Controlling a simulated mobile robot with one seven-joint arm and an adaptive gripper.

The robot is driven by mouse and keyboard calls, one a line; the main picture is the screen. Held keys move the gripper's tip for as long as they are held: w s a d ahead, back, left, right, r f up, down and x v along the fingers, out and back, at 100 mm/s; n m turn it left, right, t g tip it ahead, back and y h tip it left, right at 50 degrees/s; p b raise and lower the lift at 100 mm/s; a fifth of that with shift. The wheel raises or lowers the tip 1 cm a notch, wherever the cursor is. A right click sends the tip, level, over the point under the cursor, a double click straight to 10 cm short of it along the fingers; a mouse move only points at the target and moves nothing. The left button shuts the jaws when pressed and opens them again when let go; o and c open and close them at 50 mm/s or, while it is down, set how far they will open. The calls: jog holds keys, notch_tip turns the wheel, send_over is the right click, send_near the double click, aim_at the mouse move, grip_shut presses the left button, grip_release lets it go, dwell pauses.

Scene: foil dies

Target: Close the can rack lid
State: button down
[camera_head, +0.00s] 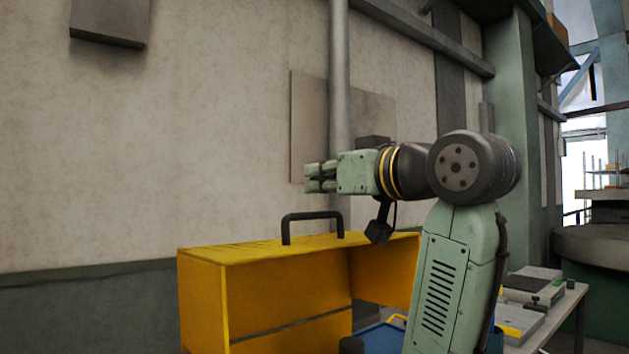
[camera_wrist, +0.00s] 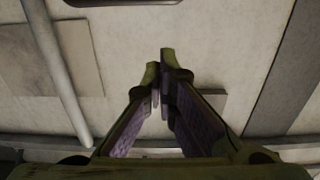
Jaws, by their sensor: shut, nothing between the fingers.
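A yellow box-shaped rack (camera_head: 285,300) stands at the lower middle of the head view, with a yellow top (camera_head: 255,248) and a black handle (camera_head: 312,216) standing up on it. Its near side looks open, showing yellow inner faces. I cannot tell for sure which panel is the lid. No cans are clear to see. My gripper (camera_head: 308,178) is above the rack's top, apart from it and higher than the handle, pointing left. The wrist view shows its fingertips (camera_wrist: 161,58) together with nothing between them, facing wall. The rack is not in the wrist view.
A plain wall (camera_head: 210,130) with a vertical grey pipe (camera_head: 339,80) stands behind the rack. A blue surface (camera_head: 382,340) shows low beside my arm. A table with grey equipment (camera_head: 533,285) is at the lower right. The air left of my gripper is free.

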aim_at(299, 214)
jog(key=w+a+p, duration=0.1)
jog(key=w+a+f+p, duration=0.1)
jog(key=w, duration=0.1)
jog(key=w+a+f+p, duration=0.1)
jog(key=shift+w+a+f, duration=0.15)
jog(key=shift+w+f, duration=0.1)
jog(key=shift+w, duration=0.1)
jog(key=shift+s+f, duration=0.25)
jog(key=shift+f, duration=0.1)
jog(key=shift+f, duration=0.1)
